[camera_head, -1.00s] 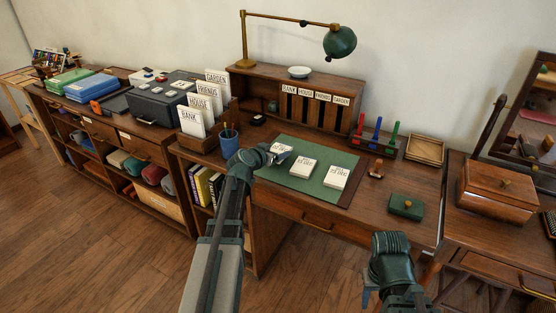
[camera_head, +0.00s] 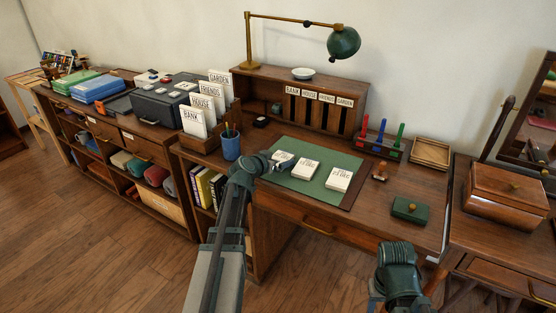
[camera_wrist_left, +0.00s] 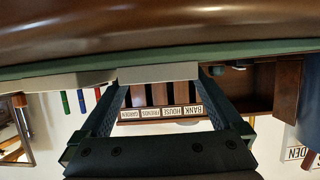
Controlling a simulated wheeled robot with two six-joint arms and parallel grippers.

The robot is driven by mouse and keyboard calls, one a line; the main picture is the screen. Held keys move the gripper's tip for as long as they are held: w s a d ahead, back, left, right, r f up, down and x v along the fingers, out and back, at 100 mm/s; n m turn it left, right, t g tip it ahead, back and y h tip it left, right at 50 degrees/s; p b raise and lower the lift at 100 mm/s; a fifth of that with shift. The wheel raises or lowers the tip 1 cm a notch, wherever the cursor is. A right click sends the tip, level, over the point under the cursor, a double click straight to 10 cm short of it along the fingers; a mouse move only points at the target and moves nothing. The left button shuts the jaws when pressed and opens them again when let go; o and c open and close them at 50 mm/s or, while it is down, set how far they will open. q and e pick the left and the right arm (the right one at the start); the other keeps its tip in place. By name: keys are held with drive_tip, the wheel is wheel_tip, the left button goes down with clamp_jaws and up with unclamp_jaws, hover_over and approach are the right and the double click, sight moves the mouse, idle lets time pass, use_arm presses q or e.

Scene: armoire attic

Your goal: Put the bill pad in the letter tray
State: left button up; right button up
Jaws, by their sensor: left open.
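Three white pads lie in a row on a green desk mat (camera_head: 313,183): a left pad (camera_head: 283,158), a middle pad (camera_head: 305,168) and a right pad (camera_head: 339,179). Their print is too small to tell which is the bill pad. My left gripper (camera_head: 275,163) is open and low at the left pad, partly hiding it. In the left wrist view, a pale pad edge (camera_wrist_left: 158,74) shows between the spread fingers, with no clear grip. A shallow wooden tray (camera_head: 431,153), likely the letter tray, stands at the desk's back right. My right gripper (camera_head: 377,297) hangs in front of the desk, its fingers mostly hidden.
A pigeonhole unit (camera_head: 355,88) with name labels stands behind the mat. A blue pencil cup (camera_head: 230,145) is left of my left gripper. Coloured stamps (camera_head: 381,140), a small wooden-handled stamp (camera_head: 380,173) and a green box (camera_head: 410,210) lie between the mat and the right edge.

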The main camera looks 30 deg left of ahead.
use_arm(q)
drive_tip(key=shift+s+r, duration=0.3)
drive_tip(key=p+v, duration=0.4)
drive_tip(key=v, duration=0.7)
drive_tip(key=shift+s+p, duration=0.2)
drive_tip(key=shift+p, duration=0.15)
